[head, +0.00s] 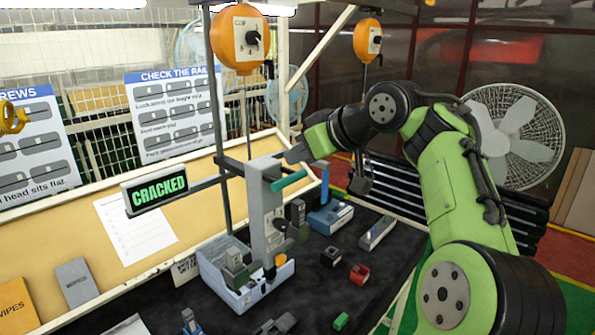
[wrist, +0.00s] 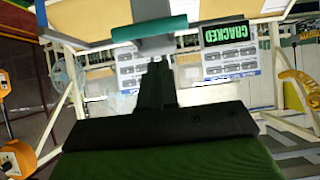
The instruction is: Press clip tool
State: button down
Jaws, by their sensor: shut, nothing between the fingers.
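The clip tool (head: 262,225) is a tall grey press standing at the back of the dark table in the head view. My gripper (head: 291,156) is shut and empty, just above and beside the handle; contact cannot be told. In the wrist view the dark fingers (wrist: 156,66) are together, with the teal handle (wrist: 150,29) just beyond their tips. A sign on an arm by the tool reads CRACKED (head: 158,192); it shows upside down in the wrist view (wrist: 230,35).
A grey-blue bin (head: 243,300) stands at the tool's foot. A blue device (head: 330,217), a red part (head: 359,274), a black part (head: 331,257) and a green piece (head: 341,321) lie on the table. An orange hanging unit (head: 238,40) is above the tool.

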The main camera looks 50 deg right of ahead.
notch_tip(320, 180, down, 3)
jog(key=shift+w+f, duration=0.1)
jog(key=shift+w, duration=0.05)
jog(key=shift+d, duration=0.1)
jog(key=shift+b, duration=0.3)
notch_tip(320, 180, down, 22)
jog(key=b, duration=2)
jog(key=shift+r, duration=0.2)
